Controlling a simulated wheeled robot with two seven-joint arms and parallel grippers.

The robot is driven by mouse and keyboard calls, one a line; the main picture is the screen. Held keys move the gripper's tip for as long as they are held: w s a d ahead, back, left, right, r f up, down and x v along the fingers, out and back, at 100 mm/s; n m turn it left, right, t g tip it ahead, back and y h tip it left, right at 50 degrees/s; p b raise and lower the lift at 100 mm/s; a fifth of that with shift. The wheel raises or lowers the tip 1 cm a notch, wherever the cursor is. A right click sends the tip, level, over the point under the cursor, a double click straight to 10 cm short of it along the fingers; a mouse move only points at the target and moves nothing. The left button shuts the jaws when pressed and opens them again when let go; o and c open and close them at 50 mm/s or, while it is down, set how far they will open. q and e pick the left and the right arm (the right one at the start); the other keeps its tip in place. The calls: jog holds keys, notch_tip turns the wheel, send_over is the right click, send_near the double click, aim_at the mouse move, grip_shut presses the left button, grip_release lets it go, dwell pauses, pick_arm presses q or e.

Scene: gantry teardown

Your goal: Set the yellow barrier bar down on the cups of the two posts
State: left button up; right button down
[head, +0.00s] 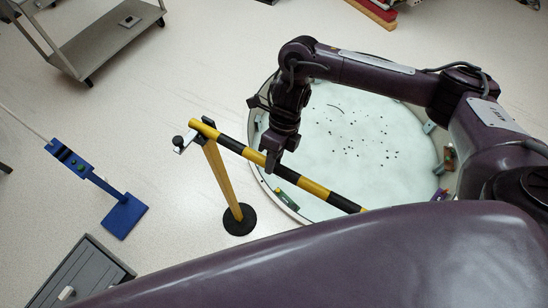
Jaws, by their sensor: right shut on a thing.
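The yellow and black striped barrier bar (285,173) runs from upper left to lower right in the head view. Its lower right end is cut off by a purple part of my body. My right gripper (272,163) comes down from above and is shut on the bar near its middle. One yellow post (223,178) on a round black base stands under the bar's left end. A small bracket (183,143) shows at the post's top, beside the bar's end. I cannot tell whether the bar touches the cup. The second post and my left gripper are not visible.
A round, low-walled pit with a pale floor (345,125) and dark specks lies behind the bar. A blue stand (125,215) and a grey cabinet (85,272) are at left, a metal cart (105,35) at upper left. Floor around the post is clear.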

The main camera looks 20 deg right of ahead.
jog(key=shift+f+b, duration=0.3)
jog(key=shift+b, duration=0.1)
dwell(0.4)
jog(key=c, duration=1.1)
grip_release()
jog(key=v, duration=0.8)
jog(key=shift+s, duration=0.1)
